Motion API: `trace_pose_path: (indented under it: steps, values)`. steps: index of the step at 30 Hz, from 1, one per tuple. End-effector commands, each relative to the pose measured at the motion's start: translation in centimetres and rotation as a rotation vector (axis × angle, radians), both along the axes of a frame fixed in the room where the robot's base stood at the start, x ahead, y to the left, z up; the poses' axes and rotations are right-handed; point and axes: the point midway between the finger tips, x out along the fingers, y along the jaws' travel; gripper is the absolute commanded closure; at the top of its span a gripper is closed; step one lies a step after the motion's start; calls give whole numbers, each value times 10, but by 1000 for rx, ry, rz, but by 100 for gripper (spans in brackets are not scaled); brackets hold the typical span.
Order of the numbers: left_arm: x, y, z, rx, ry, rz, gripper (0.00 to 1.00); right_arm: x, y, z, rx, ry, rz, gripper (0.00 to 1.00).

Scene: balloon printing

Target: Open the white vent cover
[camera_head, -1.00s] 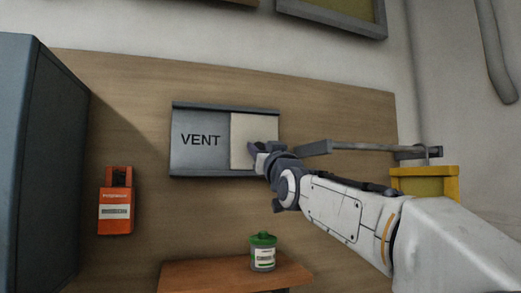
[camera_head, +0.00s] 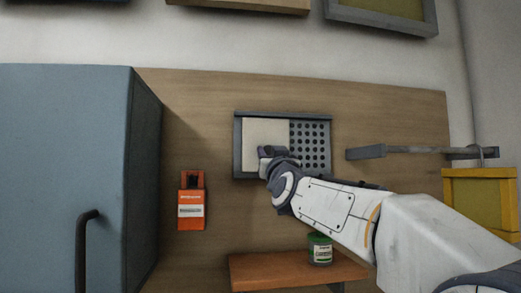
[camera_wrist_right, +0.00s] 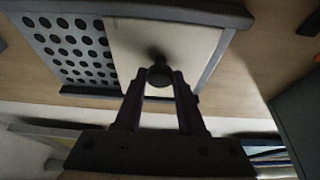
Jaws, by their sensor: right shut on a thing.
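The white vent cover (camera_head: 262,132) is a flat panel in a grey frame on the wooden wall panel. It sits at the left side of the frame in the head view. To its right a grille with rows of round dark holes (camera_head: 311,146) is uncovered. My right gripper (camera_head: 269,153) is at the lower right part of the cover. In the right wrist view the cover (camera_wrist_right: 188,45) has a dark round knob (camera_wrist_right: 159,74), and my right gripper (camera_wrist_right: 160,80) is shut on that knob. My left gripper is not in view.
A blue-grey cabinet (camera_head: 70,170) with a dark handle stands at the left. An orange box (camera_head: 190,210) hangs beside it. A green-lidded jar (camera_head: 320,249) stands on a wooden shelf (camera_head: 270,270) below. A grey bar (camera_head: 420,151) and a yellow frame (camera_head: 480,172) are at the right.

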Motion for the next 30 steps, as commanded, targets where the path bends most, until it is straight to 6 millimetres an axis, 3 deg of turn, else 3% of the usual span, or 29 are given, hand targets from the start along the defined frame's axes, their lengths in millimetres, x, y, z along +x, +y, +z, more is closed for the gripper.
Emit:
trace_pose_path:
  steps: [12,13,15,25,30]
  values:
    - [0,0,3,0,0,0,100,-3,-10,0,-1,0,-24,100]
    - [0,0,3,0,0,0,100,-3,-10,0,-1,0,-24,50]
    - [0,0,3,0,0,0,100,-3,-10,0,-1,0,-24,31]
    - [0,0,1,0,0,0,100,-5,-10,-1,0,-1,-23,31]
    - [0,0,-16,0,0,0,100,-25,-10,-12,0,-3,-22,31]
